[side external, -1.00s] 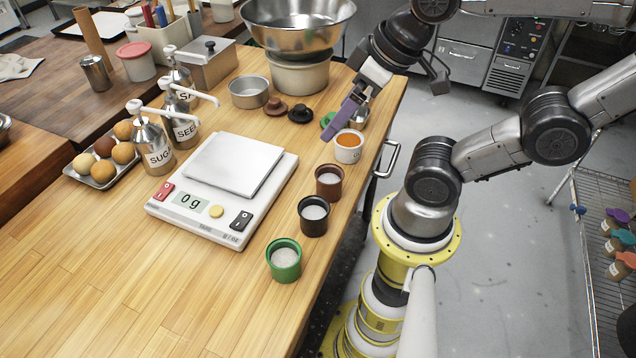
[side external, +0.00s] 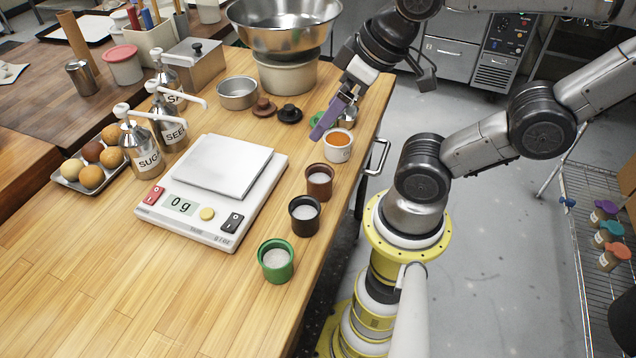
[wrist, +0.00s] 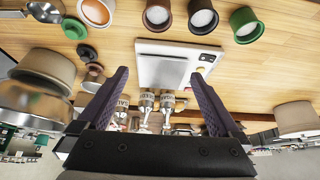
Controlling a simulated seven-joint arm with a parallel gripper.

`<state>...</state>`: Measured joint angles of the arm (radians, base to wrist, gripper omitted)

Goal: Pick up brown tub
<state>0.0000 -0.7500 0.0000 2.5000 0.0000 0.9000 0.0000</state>
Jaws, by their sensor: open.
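The brown tub (side external: 319,182) is a small round pot with white contents. It stands upright on the wooden bench, between the white tub with orange contents (side external: 338,145) and the black tub (side external: 304,215). In the wrist view the brown tub (wrist: 157,16) is at the top edge, partly cut off. My gripper (side external: 330,120) has purple fingers and hangs above the bench, beyond the white tub and apart from the brown one. In the wrist view its fingers (wrist: 163,85) are spread wide with nothing between them.
A green tub (side external: 276,260) stands nearest the camera in the row. A scale (side external: 210,190) reading 0 g lies left of the tubs. Brown and black lids (side external: 290,113) and a steel bowl (side external: 284,28) are further back. Bare bench lies at the front left.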

